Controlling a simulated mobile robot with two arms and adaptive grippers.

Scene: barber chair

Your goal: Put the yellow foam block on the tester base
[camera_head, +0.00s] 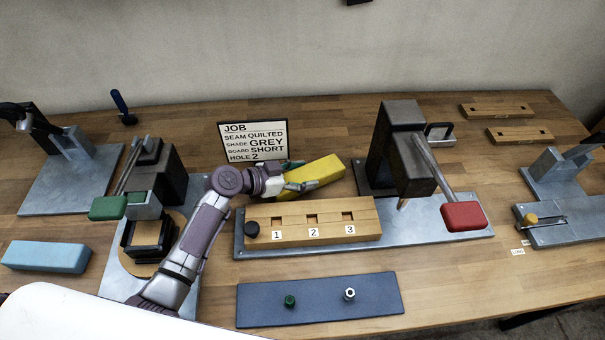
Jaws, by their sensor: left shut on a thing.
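The yellow foam block (318,173) is in the head view, tilted, just above or behind the wooden block with the numbered slots. My left gripper (298,184) is shut on its left end. I cannot tell whether the block touches the table. No label marks the tester base; metal base plates stand under the green-handled press (110,280), under the red-handled press (440,228) and at the far left (50,195). I cannot tell which one is the tester base. My right gripper is not in view.
A job card (253,140) stands behind my gripper. The wooden block (270,232) has slots 1 to 3. A dark mat (320,310) with two small parts lies in front. A light blue block (45,256) lies at left. The red handle (463,215) sticks out at right.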

